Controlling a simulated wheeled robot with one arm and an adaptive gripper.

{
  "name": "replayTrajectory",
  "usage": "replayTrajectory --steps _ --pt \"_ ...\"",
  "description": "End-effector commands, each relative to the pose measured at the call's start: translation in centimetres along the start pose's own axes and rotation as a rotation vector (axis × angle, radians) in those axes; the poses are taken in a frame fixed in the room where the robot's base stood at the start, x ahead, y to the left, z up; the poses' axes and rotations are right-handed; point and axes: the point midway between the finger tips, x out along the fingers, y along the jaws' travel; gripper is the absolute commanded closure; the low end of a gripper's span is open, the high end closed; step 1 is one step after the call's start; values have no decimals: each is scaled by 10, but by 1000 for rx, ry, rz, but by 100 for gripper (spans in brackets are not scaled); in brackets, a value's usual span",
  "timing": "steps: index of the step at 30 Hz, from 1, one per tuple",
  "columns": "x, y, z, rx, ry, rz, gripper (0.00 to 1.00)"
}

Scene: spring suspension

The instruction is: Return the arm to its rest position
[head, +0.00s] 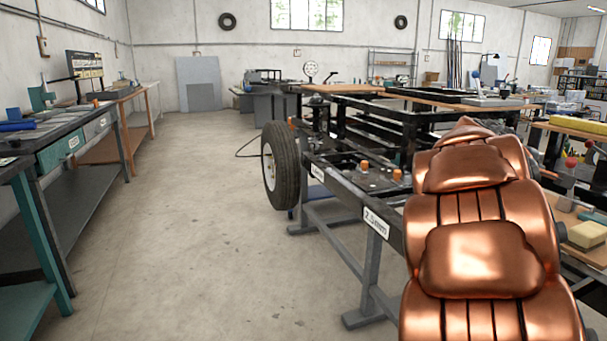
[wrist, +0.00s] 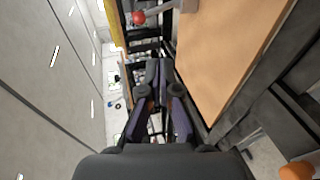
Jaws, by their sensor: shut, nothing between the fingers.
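My arm's copper-coloured links (head: 480,250) fill the right side of the head view, folded close to the camera. My gripper does not show in the head view. In the wrist view my gripper (wrist: 158,82) points away from the camera, its dark fingers together with nothing held. The wrist view is turned sideways, with the ceiling on the left. A wooden board (wrist: 222,55) lies to the right of the fingers, apart from them as far as I can tell.
A workbench (head: 60,140) runs along the left wall. The concrete floor (head: 190,220) between them is clear.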

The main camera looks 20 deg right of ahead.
Motion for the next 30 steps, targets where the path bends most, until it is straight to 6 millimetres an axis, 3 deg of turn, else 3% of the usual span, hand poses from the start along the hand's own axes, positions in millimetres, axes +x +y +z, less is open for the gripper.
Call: replayTrajectory --steps 1,4,11,19,23,30 --pt "-20 8 0 35 1 -45 100" --pt "-49 -4 2 103 -4 -136 100" --pt "-123 -41 9 218 -29 -374 100" --pt "-228 -87 22 276 -71 -672 100" --pt "-285 -108 36 269 -101 -819 100" --pt "-396 -136 78 193 -181 -1077 100"
